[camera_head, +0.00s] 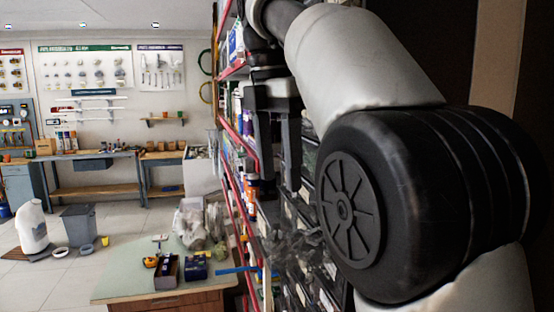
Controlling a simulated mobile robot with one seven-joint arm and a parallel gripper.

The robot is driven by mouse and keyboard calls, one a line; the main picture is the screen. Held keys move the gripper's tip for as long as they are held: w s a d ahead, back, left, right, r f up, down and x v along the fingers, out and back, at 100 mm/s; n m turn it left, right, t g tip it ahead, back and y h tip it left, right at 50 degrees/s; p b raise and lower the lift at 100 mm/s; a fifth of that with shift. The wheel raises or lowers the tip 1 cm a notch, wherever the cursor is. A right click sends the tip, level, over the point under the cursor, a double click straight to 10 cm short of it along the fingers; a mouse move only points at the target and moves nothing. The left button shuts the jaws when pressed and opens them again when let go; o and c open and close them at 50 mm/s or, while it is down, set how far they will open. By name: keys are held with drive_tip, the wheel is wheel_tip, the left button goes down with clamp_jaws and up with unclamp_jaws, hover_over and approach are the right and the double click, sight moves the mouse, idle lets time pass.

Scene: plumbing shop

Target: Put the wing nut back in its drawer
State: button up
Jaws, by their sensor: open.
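My gripper (279,190) hangs fingers-down in front of the shelving at the centre, its two dark fingers apart, with nothing visible between them. A bank of small dark drawers with pale label fronts (328,268) runs down the right side, partly hidden by my arm. I cannot make out a wing nut, nor which drawer is its own. A cluttered grey, translucent mass (290,243) shows just below my gripper by the drawers; I cannot tell what it is.
A green-topped table (130,277) holds small boxes (166,272) and bagged items (192,220). Red-edged shelves (236,128) with bottles stand close beside my gripper. A grey bin (79,228) and a white container (31,224) stand on the floor. Tiled floor (128,222) is open at the left.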

drive_tip(key=shift+s+a+r, duration=0.15)
drive_tip(key=shift+a+r, duration=0.05)
drive_tip(key=shift+r, duration=0.35)
idle(1.1)
